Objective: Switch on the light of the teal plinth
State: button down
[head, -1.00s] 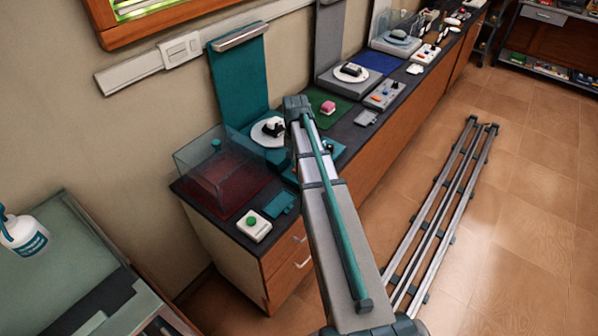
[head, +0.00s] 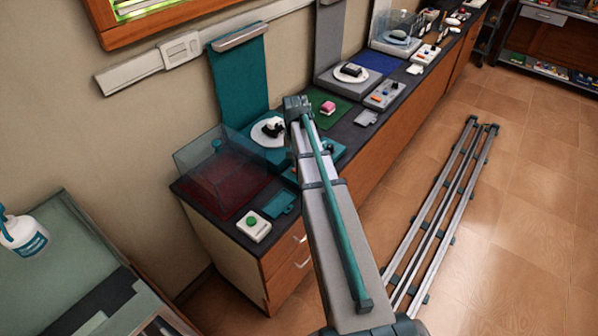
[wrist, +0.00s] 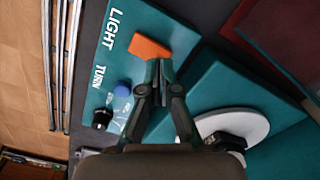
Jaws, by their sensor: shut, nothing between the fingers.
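The teal plinth has a tall teal back panel (head: 240,80) with a pale lamp bar (head: 240,37) on top; I see no clear glow from it. In the wrist view its teal control panel (wrist: 112,70) carries the words LIGHT and TURN. An orange switch (wrist: 150,47) sits beside LIGHT. A black knob (wrist: 101,119) and a blue knob-like part (wrist: 122,90) sit by TURN. My gripper (wrist: 160,72) is shut and empty, its tips over the panel right by the orange switch; I cannot tell whether they touch. In the head view my arm hides the gripper and most of the panel.
A white turntable (wrist: 250,122) with a dark object stands close beside my gripper. A clear case (head: 215,170) over a dark red base is at the counter's near end, with a green-button box (head: 253,226) before it. Grey and other exhibits continue along the counter.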

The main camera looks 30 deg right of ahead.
jog(key=shift+f+b, duration=0.55)
jog(key=shift+f, duration=0.65)
dwell(0.6)
jog(key=shift+r+p, duration=2.3)
jog(key=shift+r, duration=1.25)
